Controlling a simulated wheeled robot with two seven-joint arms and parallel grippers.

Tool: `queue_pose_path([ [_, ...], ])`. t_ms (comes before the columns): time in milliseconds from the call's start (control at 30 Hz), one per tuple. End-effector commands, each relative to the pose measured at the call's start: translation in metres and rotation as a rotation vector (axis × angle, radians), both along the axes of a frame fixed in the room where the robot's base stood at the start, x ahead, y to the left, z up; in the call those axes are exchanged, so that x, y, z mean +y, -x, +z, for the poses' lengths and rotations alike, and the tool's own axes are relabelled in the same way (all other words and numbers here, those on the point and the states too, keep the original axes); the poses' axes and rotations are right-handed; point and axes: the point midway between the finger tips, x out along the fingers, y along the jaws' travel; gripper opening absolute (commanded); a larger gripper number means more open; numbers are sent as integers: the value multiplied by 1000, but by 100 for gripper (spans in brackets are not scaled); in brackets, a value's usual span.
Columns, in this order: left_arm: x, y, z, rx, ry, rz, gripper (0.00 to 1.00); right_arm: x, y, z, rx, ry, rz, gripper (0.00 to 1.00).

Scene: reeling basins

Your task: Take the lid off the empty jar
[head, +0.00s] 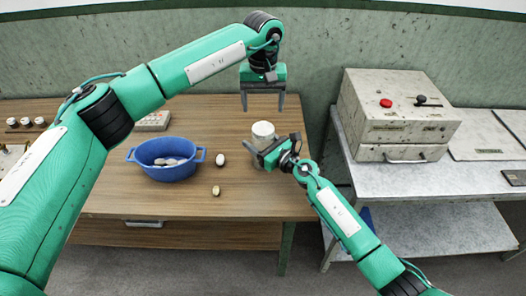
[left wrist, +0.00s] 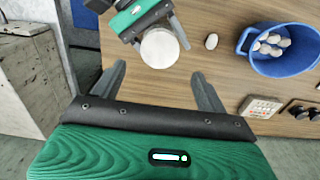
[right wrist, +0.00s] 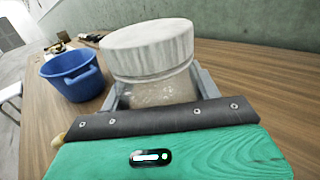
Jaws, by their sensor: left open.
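The jar (right wrist: 158,92) has a clear-looking body and a wide, pale, streaked lid (right wrist: 148,45) seated on top. It stands upright at the right part of the wooden table. The lid also shows in the head view (head: 263,129) and from above in the left wrist view (left wrist: 160,47). My right gripper (head: 262,154) reaches in from the right, with its fingers on both sides of the jar body below the lid, shut on it. My left gripper (head: 262,106) is open and empty, pointing down above and behind the jar. Its fingers (left wrist: 160,85) are apart from the lid.
A blue basin (head: 168,172) with several pale cocoons stands left of the jar. A white cocoon (head: 220,160) and a yellowish one (head: 216,190) lie between them. A control box (head: 395,115) with a red button sits on the metal table at right. The wall is close behind.

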Motion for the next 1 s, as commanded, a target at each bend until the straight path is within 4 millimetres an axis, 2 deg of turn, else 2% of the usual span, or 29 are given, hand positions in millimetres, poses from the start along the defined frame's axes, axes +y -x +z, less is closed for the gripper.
queue_pose_path([
  [33,0,0,0,0,0,0,75,0,0,0,0,0,0,47],
  [200,0,0,0,0,0,0,75,0,0,0,0,0,0,14],
  [267,0,0,0,0,0,-8,75,0,0,0,0,0,0,2],
  [300,0,0,0,0,0,-23,75,0,0,0,0,0,0,0],
  [600,0,0,0,0,-1,-293,75,0,0,0,1,1,0,0],
  [767,0,0,-2,2,-1,-381,75,0,0,-1,1,1,0,0],
  [867,0,0,-11,3,-1,-395,75,0,0,-1,1,1,0,0],
  [1000,0,1,-32,5,0,-395,75,0,0,0,1,1,0,0],
])
